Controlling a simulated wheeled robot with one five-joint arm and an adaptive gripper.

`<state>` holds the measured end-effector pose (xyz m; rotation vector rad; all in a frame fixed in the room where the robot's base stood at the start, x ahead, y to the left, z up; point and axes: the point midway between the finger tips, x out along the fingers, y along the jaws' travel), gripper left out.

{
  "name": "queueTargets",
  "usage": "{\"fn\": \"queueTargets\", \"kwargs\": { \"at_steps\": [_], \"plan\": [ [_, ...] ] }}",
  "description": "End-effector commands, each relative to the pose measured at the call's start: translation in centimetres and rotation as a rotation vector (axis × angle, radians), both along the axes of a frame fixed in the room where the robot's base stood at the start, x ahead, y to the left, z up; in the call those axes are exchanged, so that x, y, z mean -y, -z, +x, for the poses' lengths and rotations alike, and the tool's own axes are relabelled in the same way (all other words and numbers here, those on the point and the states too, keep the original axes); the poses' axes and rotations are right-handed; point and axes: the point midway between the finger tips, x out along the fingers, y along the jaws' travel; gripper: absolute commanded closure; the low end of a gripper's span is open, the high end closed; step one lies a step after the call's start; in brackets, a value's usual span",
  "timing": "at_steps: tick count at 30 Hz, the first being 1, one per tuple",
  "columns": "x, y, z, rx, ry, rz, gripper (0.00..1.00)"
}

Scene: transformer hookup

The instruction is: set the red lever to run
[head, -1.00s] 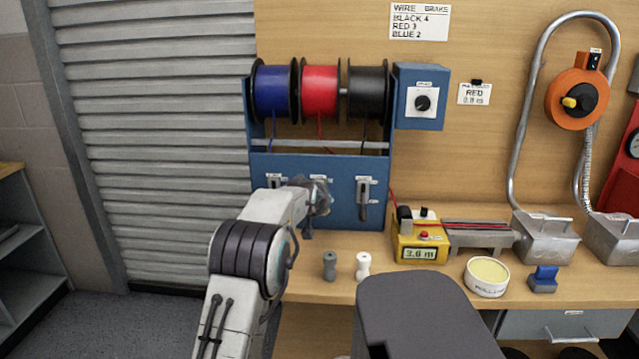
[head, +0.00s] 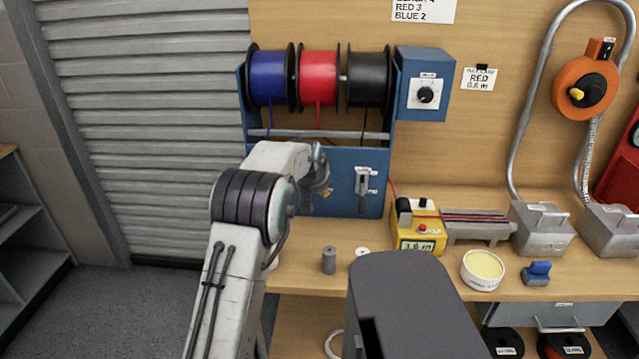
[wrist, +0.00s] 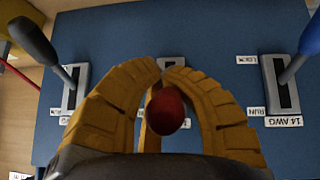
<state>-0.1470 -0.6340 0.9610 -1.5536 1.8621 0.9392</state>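The red lever's round dark-red knob (wrist: 166,111) shows in the wrist view between the yellow-brown fingers of my gripper (wrist: 162,66). The fingers curve in on both sides and their tips nearly meet beyond the knob, around the lever. The lever's stem and slot are mostly hidden by the fingers, so its exact position is unclear. In the head view my gripper (head: 318,183) is at the blue panel (head: 340,202), and my arm hides the red lever there.
A lever with a dark handle (wrist: 33,40) stands left of my gripper in the wrist view, and one with a blue-grey handle (wrist: 308,45) right, beside RUN and 14 AWG labels. Blue, red and black spools hang above. A yellow meter (head: 418,232) and grey cylinder (head: 329,260) stand on the bench.

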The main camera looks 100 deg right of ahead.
Motion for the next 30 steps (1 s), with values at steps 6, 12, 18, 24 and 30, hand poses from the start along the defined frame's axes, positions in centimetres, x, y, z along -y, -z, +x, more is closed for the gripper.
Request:
{"fn": "queueTargets", "kwargs": {
  "at_steps": [6, 12, 18, 24, 30],
  "plan": [
    [-0.16, 0.7, 0.75, 0.006, -0.011, 0.021, 1.0],
    [-0.15, 0.69, 0.74, 0.006, -0.011, 0.021, 0.9],
    [0.0, 0.39, 0.71, 0.003, -0.011, 0.013, 0.72],
    [0.07, 0.19, 0.63, 0.002, -0.01, 0.007, 0.61],
    [0.0, 0.08, 0.48, 0.002, -0.007, 0.006, 0.61]
  ]
}}
